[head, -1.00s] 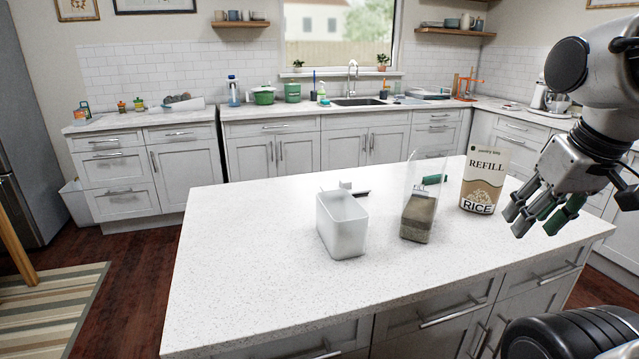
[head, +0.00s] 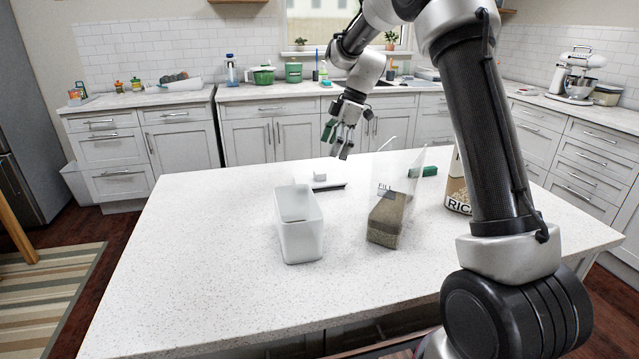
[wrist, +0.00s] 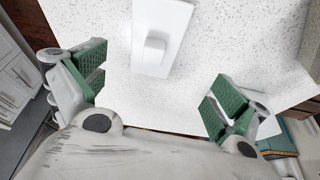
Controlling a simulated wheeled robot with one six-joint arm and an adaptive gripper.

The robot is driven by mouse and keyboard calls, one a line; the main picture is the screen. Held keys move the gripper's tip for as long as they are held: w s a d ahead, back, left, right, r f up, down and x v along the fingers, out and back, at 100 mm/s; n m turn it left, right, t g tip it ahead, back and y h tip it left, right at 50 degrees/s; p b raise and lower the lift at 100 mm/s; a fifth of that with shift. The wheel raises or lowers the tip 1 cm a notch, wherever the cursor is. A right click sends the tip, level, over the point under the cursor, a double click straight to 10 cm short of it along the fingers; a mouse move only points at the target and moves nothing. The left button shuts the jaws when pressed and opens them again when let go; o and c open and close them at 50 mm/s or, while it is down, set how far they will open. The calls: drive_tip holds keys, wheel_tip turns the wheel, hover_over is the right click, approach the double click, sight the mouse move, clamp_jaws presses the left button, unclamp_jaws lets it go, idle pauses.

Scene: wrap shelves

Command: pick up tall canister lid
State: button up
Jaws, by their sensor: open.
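The lid (head: 322,184) is a flat white rectangle with a small raised block handle, lying on the counter behind the white canister. It also shows in the wrist view (wrist: 157,22), at the top middle, with its handle toward me. My gripper (head: 337,150) hangs above the far part of the counter, slightly right of the lid in the head view. In the wrist view my gripper (wrist: 158,88) has its green-padded fingers spread wide with nothing between them. The lid lies ahead of the fingers, apart from them. The open white canister (head: 300,238) stands upright in front of the lid.
A clear container (head: 385,222) with brown grain stands right of the canister. A green object (head: 423,171) lies behind it. The left of the counter (head: 190,250) is clear.

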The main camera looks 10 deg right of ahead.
sight(321, 171)
drive_tip(key=shift+w+a+f+n, duration=0.25)
drive_tip(key=shift+w+f, duration=0.15)
drive_tip(key=shift+f, duration=0.2)
drive_tip(key=shift+w+a+f+n, duration=0.2)
drive_tip(key=shift+w+f, duration=0.15)
drive_tip(key=shift+f, duration=0.2)
drive_tip(key=x, duration=0.7)
drive_tip(key=shift+s+a+f, duration=0.1)
drive_tip(key=shift+s+f, duration=0.1)
drive_tip(key=c, duration=1.1)
